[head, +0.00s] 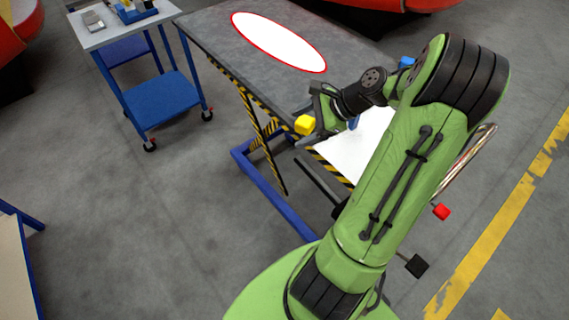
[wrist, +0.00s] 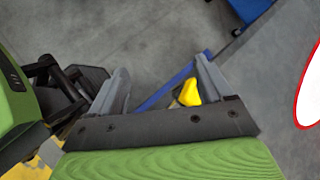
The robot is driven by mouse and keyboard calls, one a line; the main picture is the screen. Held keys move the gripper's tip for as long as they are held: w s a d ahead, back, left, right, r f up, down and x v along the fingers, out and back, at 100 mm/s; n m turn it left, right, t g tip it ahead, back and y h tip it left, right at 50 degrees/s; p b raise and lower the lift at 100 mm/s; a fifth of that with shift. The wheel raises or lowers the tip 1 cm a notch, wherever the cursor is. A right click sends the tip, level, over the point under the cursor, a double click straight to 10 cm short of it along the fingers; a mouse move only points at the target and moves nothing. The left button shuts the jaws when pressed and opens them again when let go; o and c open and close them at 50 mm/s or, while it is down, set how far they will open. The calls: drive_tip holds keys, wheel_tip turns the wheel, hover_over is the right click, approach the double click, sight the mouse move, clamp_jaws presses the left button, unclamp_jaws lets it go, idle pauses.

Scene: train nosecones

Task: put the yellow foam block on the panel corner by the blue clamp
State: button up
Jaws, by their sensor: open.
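The yellow foam block (head: 306,124) shows at the table's near edge in the head view, close to my gripper's fingers. In the wrist view the yellow block (wrist: 189,93) shows just inside the right finger, partly hidden by it. My gripper (head: 311,121) is open, its fingers apart in the wrist view (wrist: 162,68). I cannot tell whether a finger touches the block or what the block rests on. The white panel (head: 362,148) is partly hidden by my arm. One blue clamp (head: 407,62) shows behind my wrist, and a blue part (head: 354,122) shows beside the gripper.
The grey table (head: 215,27) carries a white oval with a red rim (head: 280,42). A blue and white cart (head: 160,93) stands at the left. A red block (head: 441,212) and a black block (head: 416,265) stick out right of my arm.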

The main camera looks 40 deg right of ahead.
drive_tip(key=s+a+r+n+g+h, duration=0.1)
drive_tip(key=a+r+n+g+h, duration=0.15)
drive_tip(key=a+n, duration=0.4)
drive_tip(key=s+a+r+n+g+h, duration=0.1)
drive_tip(key=a+r+n, duration=0.2)
drive_tip(key=a+n, duration=0.3)
drive_tip(key=s+a+r+n+t+h, duration=0.1)
drive_tip(key=s+a+r+n, duration=0.1)
drive_tip(key=s+a+n, duration=0.2)
drive_tip(key=s+a+r+n+t+h, duration=0.1)
drive_tip(key=s+a+r+n, duration=0.2)
drive_tip(key=s+n, duration=0.3)
drive_tip(key=s+a, duration=0.1)
drive_tip(key=s, duration=0.1)
drive_tip(key=shift+s+r, duration=0.2)
drive_tip(key=shift+s, duration=0.2)
drive_tip(key=shift+a+n, duration=0.15)
drive_tip(key=shift+n, duration=0.1)
